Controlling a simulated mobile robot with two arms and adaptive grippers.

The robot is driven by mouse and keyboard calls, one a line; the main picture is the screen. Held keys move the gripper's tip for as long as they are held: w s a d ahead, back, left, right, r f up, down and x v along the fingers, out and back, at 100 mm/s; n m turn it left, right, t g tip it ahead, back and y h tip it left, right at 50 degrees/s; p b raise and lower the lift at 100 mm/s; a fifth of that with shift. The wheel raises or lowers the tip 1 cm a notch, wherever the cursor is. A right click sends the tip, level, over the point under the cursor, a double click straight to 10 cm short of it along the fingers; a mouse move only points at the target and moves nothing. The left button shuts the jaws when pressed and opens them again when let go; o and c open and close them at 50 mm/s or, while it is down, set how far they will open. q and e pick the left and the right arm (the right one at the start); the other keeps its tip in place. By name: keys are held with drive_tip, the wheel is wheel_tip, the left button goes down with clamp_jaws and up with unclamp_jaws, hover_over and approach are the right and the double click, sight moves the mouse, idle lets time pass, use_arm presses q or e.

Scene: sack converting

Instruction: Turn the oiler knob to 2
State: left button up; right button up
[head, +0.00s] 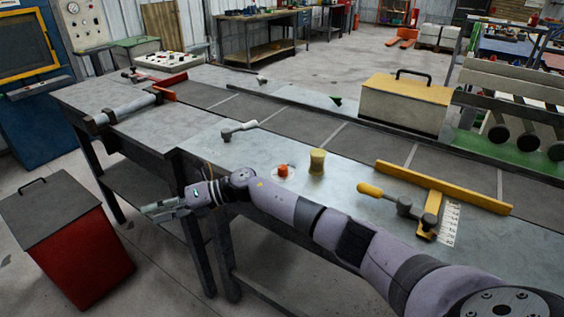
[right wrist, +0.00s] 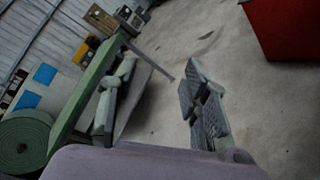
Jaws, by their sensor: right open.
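A small orange-red knob (head: 283,170) sits on a pale round dial on the grey metal table, beside a yellow-green cylinder (head: 317,161). I take it for the oiler knob; the dial marks are too small to read. My right arm reaches across in front of it. My right gripper (head: 160,208) is open and empty, to the left of the knob and beyond the table's front edge. The right wrist view shows its two fingers (right wrist: 160,68) spread apart over floor, with no knob in view. My left gripper is not in view.
A yellow-handled lever (head: 371,190) and a yellow bar (head: 440,188) are right of the knob. A grey-handled lever (head: 238,129) is behind it. A red bin with a dark lid (head: 50,213) stands on the floor at left. The tabletop around the knob is mostly clear.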

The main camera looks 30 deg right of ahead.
drive_tip(key=d+r+n+g+h, duration=0.3)
drive_tip(key=d+r+n+h, duration=0.1)
drive_tip(key=d+r+n, duration=0.2)
drive_tip(key=n+g+h, duration=0.2)
drive_tip(key=n+h, duration=0.1)
drive_tip(key=h, duration=0.8)
approach(283, 167)
wheel_tip(283, 167, down, 9)
drive_tip(key=shift+w+p, duration=0.1)
drive_tip(key=shift+p, duration=0.6)
drive_tip(key=shift+c, duration=0.6)
clamp_jaws()
